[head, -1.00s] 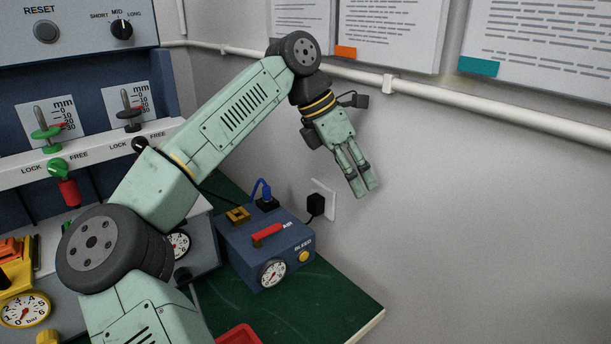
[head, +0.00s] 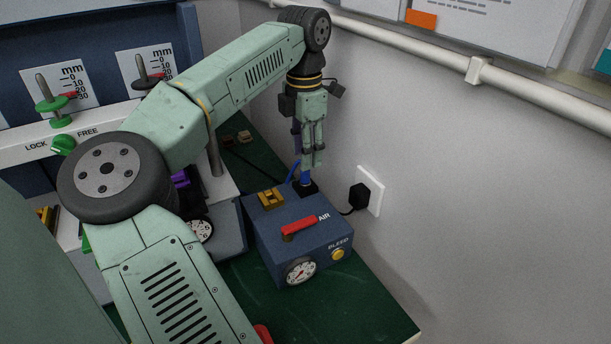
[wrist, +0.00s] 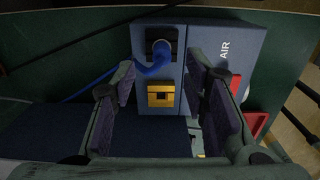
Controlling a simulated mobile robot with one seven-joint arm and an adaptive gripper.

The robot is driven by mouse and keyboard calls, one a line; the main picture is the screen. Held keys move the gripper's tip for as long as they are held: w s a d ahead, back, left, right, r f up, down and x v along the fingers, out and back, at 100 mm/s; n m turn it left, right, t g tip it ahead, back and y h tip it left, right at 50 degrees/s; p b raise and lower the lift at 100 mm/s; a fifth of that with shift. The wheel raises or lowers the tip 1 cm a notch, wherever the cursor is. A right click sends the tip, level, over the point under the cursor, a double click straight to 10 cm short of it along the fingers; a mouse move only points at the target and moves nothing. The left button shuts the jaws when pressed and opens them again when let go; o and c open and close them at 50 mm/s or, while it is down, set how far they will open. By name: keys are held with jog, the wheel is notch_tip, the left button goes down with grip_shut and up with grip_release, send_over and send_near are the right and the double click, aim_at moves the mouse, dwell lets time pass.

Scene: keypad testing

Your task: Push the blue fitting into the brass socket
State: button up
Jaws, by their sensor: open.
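The blue fitting (head: 305,179) stands in a black holder on top of the blue box (head: 270,229), with a thin blue hose bending off to its left. It also shows in the wrist view (wrist: 159,54), near the top, its hose running left. The brass socket (head: 271,199) sits on the box top, left of the fitting; in the wrist view (wrist: 160,96) it lies below the fitting. My gripper (head: 311,163) points down just above the fitting. In the wrist view its fingers (wrist: 162,72) are apart, empty, on either side of the fitting's line; the exact height gap is unclear.
A red AIR lever (head: 299,221), a gauge (head: 301,271) and a yellow BLEED button (head: 338,254) are on the box. A black plug (head: 358,198) sits in the wall outlet close to its right. The green bench top (head: 375,317) is clear in front.

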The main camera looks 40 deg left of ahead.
aim_at(305, 180)
jog(key=shift+d+f+p, duration=0.15)
jog(key=shift+f+p, duration=0.7)
jog(key=shift+f, duration=1.9)
jog(key=shift+c, duration=0.5)
grip_shut()
